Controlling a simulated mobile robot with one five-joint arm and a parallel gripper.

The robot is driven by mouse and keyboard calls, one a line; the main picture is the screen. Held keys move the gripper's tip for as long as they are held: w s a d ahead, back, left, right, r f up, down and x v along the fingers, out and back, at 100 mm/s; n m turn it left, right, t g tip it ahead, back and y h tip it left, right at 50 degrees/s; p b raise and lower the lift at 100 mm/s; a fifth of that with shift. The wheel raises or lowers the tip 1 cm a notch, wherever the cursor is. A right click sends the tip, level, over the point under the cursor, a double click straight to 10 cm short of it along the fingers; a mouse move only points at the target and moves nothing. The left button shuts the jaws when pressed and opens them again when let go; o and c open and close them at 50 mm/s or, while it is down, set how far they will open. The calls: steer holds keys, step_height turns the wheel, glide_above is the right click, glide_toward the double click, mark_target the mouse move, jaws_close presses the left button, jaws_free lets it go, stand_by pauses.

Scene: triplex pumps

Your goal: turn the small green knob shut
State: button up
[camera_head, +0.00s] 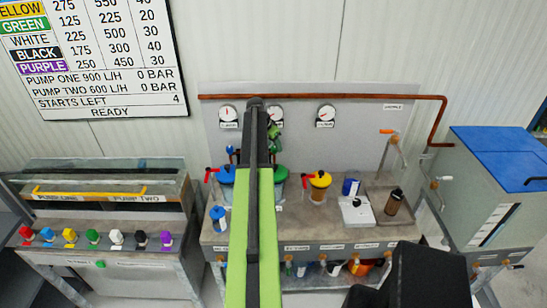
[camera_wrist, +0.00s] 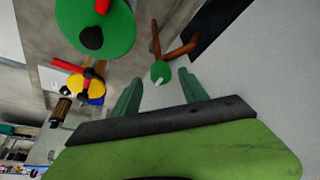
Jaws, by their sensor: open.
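The small green knob (camera_wrist: 160,70), with a white mark on it, sits by a copper-brown pipe in the wrist view. My gripper (camera_wrist: 160,77) has two green fingers, open and spread to either side of the knob in the picture. The knob appears between or just beyond the fingertips. I cannot tell the exact depth, and no contact is visible. In the head view my arm runs up the middle to the back panel and hides much of this area, so I cannot make out the knob clearly there.
A large green lid (camera_wrist: 112,30) with a black knob and red handle is close by at upper left. A yellow lid (camera_head: 320,180), blue lid (camera_head: 225,175) and brown bottle (camera_head: 394,202) stand on the bench. Gauges (camera_head: 326,112) line the panel under a copper pipe (camera_head: 350,96).

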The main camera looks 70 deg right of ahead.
steer(key=shift+s+d+f, duration=0.1)
steer(key=shift+d+f, duration=0.15)
steer(key=shift+f, duration=0.45)
steer(key=shift+r, duration=0.1)
